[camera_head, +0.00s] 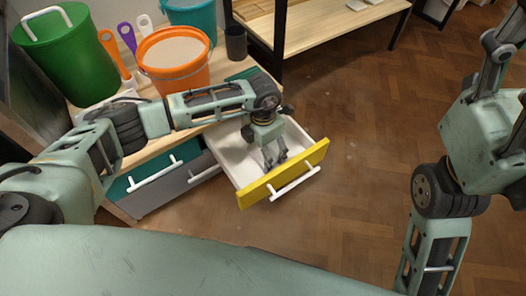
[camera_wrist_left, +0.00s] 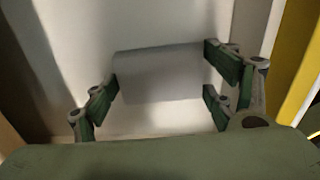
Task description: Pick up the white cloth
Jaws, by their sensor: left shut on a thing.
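The white cloth (camera_wrist_left: 158,74) shows in the left wrist view as a pale, folded, block-like shape inside the open drawer. My left gripper (camera_wrist_left: 162,82) has its fingers on both sides of it and is shut on it. In the head view my left gripper (camera_head: 274,158) points down into the white-lined drawer with the yellow front (camera_head: 290,174). There I cannot make out the cloth, which the fingers hide or which blends into the pale drawer floor. My right arm is at the right edge, but its gripper is out of view.
The drawer stands pulled out below a wooden worktop. On the worktop are an orange bucket (camera_head: 178,77), a green lidded container (camera_head: 69,62), a teal bucket (camera_head: 192,14) and a dark cup (camera_head: 236,43). A shelf (camera_head: 325,32) stands behind. The wooden floor to the right is clear.

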